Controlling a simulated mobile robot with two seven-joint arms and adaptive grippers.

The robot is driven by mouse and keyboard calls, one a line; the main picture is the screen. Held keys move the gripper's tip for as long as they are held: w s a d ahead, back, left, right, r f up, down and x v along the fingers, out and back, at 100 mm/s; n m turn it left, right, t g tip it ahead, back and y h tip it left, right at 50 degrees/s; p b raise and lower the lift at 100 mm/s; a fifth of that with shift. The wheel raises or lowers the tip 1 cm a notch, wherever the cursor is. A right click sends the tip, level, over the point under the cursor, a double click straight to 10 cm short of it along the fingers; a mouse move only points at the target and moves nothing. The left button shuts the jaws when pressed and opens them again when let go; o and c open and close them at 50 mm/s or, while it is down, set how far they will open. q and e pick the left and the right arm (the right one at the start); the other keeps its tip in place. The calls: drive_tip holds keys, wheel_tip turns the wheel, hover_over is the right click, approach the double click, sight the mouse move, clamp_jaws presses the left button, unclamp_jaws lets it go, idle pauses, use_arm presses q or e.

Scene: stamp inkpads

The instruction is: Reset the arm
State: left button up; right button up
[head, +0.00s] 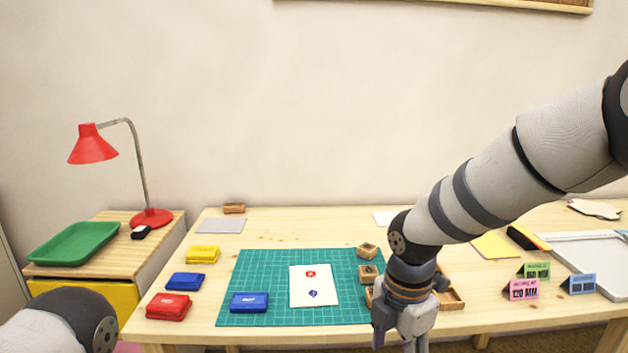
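My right arm reaches in from the right. Its gripper (408,340) points down in front of the table's front edge, and its fingertips are cut off by the bottom of the picture. My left arm shows only as a link at the bottom left, and its gripper is out of view. A white card (325,291) with a red stamp mark and a blue stamp mark lies on the green cutting mat (262,265). A blue inkpad (249,302) sits on the mat left of the card.
Red (169,306), blue (185,281) and yellow (203,254) inkpads lie left of the mat. A wooden tray (452,298) is partly behind my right arm. Small folded signs (522,289) and a paper trimmer (595,257) are at the right. A red lamp (92,147) stands at the left.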

drive_tip(key=s+d+f+m+g+y, duration=0.2)
drive_tip(key=s+f+m, duration=0.8)
drive_tip(key=s+f, duration=0.5)
use_arm(q)
drive_tip(key=shift+w+r+p, duration=0.2)
drive_tip(key=shift+w+r, duration=0.05)
drive_tip(key=shift+w, duration=0.3)
drive_tip(key=shift+w+r+p, duration=0.2)
drive_tip(key=shift+w, duration=0.3)
use_arm(e)
drive_tip(key=s+d+f+m, duration=0.1)
drive_tip(key=s+d+m, duration=0.1)
drive_tip(key=s+m, duration=0.2)
drive_tip(key=s+d+f+m+h, duration=0.1)
drive_tip(key=s+m, duration=0.4)
drive_tip(key=s, duration=0.6)
drive_tip(key=s+d+f+m+h, duration=0.1)
drive_tip(key=s+d+f+m, duration=0.1)
drive_tip(key=s+d+m, duration=0.2)
drive_tip(key=s+m, duration=0.1)
drive_tip(key=s, duration=0.2)
drive_tip(key=shift+s+d+f+g, duration=0.35)
drive_tip(key=shift+g, duration=0.05)
